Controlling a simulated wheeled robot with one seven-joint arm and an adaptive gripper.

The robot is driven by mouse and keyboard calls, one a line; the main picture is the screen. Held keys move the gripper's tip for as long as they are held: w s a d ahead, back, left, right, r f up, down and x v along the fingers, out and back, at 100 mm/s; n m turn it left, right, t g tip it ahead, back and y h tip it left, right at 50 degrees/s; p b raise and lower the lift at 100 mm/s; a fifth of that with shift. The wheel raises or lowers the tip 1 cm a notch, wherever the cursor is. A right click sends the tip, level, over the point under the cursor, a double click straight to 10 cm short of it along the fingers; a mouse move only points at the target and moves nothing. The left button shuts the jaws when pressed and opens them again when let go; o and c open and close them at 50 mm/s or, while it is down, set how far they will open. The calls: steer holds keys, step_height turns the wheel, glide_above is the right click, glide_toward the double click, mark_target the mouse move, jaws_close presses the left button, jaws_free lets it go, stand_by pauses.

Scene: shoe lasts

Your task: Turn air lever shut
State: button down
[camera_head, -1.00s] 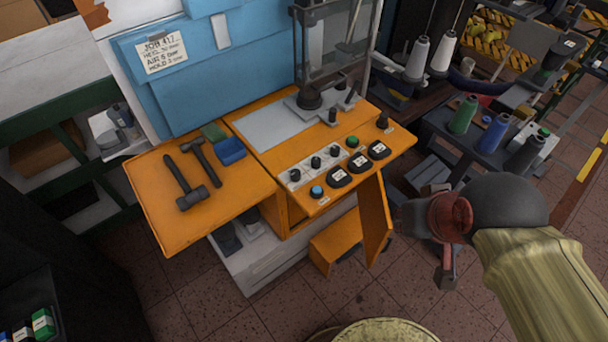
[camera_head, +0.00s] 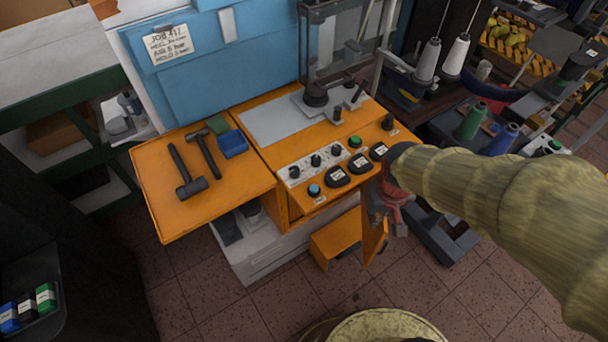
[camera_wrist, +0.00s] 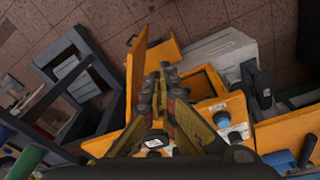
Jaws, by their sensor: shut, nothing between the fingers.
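The orange machine (camera_head: 275,152) stands in the middle of the head view, with a row of black knobs (camera_head: 315,160), a blue button (camera_head: 314,190) and dark gauges (camera_head: 358,163) on its top. Its orange door (camera_head: 374,246) hangs open below the right side; it also shows in the wrist view (camera_wrist: 137,72). My gripper (camera_head: 385,222) is close to this door in the head view, partly hidden by my arm. In the wrist view my gripper (camera_wrist: 165,70) is shut and empty, over the machine's open orange compartment (camera_wrist: 204,82). I cannot pick out the air lever with certainty.
Two hammers (camera_head: 192,172) and a blue block (camera_head: 233,144) lie on the left orange shelf. A dark rack with thread spools (camera_head: 472,122) stands to the right.

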steer(key=w+a+f+n+t+y, duration=0.15)
steer(key=w+f, duration=0.25)
steer(key=f, duration=0.5)
steer(key=w+a+f+n+t+p, duration=0.1)
steer(key=w+a+f+n, duration=0.2)
steer(key=f, duration=0.6)
steer(key=w+a+f+n+t, duration=0.1)
steer(key=w+a+f, duration=0.1)
steer(key=w+f, duration=0.5)
steer(key=w+a+f+n+t+y, duration=0.2)
steer(key=a+f+t+y, duration=0.1)
steer(key=a+t, duration=0.15)
steer(key=w+a+r+n+t+y, duration=0.25)
steer(key=w+a+r+t, duration=0.2)
steer(key=r, duration=0.45)
steer(key=w+a+f+b, duration=0.2)
steer(key=w+f, duration=0.4)
steer(key=w, duration=0.3)
steer(key=shift+w+a+m+y+b, duration=0.3)
steer(key=shift+w+a+b, duration=0.05)
steer(key=shift+b, duration=0.5)
